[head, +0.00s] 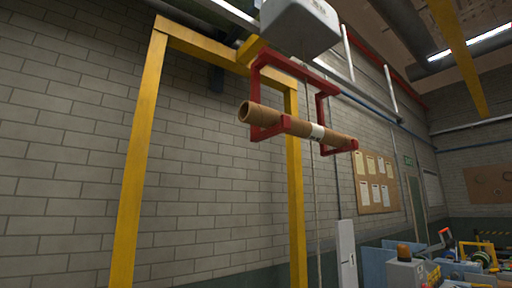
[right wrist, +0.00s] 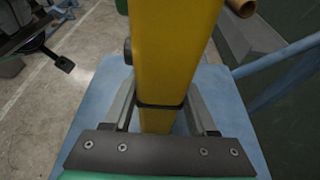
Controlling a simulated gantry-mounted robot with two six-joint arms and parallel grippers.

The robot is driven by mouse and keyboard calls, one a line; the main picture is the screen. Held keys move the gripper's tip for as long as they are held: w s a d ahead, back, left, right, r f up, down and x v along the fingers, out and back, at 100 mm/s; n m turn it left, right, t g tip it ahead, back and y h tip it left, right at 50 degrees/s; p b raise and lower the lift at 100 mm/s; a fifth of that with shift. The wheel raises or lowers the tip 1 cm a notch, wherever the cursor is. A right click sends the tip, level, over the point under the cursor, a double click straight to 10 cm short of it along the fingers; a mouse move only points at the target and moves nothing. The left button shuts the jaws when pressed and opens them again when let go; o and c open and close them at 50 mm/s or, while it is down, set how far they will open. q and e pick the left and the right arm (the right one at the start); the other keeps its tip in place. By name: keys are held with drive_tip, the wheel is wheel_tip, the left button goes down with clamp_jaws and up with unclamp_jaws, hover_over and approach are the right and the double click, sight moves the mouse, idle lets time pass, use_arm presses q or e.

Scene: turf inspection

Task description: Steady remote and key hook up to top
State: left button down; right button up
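A yellow box-shaped handset, which looks like the remote (right wrist: 172,45), stands between the fingers of my right gripper (right wrist: 160,92) in the right wrist view. The fingers press on both of its sides, and a dark band crosses it. A dark knob shows at its left edge. Its button face is not clear. In the head view the red hook frame (head: 292,68) hangs under a grey hoist (head: 300,25). Its two lower arms carry a brown cardboard tube (head: 270,118) with a white label, slightly tilted in the picture. Neither gripper shows in the head view.
A yellow post frame (head: 140,150) stands left of and behind the hook, near a brick wall. A thin cable hangs below the hoist. A control box with an orange lamp (head: 404,250) and clutter are at lower right. A blue surface (right wrist: 90,125) lies below my right gripper.

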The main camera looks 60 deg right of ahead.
drive_tip(key=o, duration=0.4)
